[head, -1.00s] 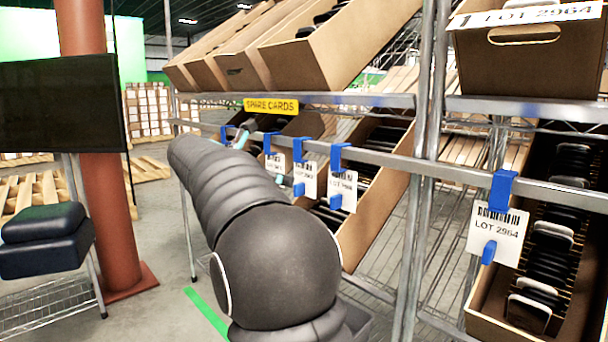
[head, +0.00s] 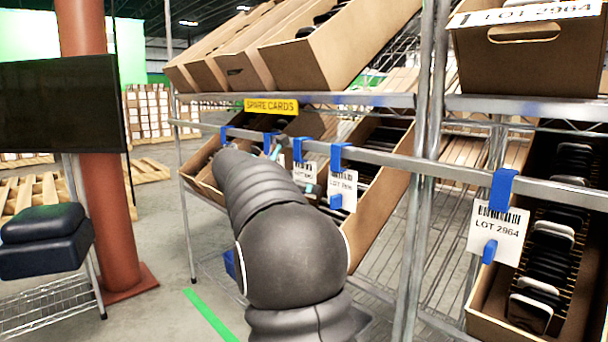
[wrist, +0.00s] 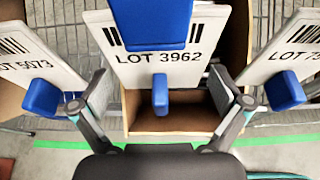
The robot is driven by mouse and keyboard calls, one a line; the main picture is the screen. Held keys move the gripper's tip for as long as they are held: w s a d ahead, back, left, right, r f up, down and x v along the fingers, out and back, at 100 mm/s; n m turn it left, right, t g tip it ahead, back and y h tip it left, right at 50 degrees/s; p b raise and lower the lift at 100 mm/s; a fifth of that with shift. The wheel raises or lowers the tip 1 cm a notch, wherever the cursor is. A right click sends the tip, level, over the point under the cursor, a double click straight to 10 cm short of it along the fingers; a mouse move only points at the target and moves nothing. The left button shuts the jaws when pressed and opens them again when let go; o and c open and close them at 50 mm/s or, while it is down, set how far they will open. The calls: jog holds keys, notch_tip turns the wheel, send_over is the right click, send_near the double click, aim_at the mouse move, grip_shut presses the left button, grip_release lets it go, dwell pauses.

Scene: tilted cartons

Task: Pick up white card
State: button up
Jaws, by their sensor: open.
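In the wrist view a white card (wrist: 160,62) reading LOT 3962 hangs at the centre under a blue clip (wrist: 152,22), with a blue tab on its lower edge. A second white card (wrist: 45,60) reading LOT 5073 is at left, and a third white card (wrist: 285,50), its number cut off, is at right. My gripper (wrist: 160,103) is open and empty, its fingers spread to either side of the middle card's lower part. I cannot tell whether they touch any card. In the head view my arm hides most of the gripper.
White cards (head: 343,186) hang by blue clips along the metal shelf rail (head: 390,160), and another white card (head: 497,232) reading LOT 2964 hangs at right. Tilted cartons of dark items stand behind the rail. A yellow SPARE CARDS sign (head: 271,106) hangs above.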

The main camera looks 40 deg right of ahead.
jog(key=c, duration=0.9)
jog(key=shift+o, duration=0.2)
jog(key=shift+r, duration=0.15)
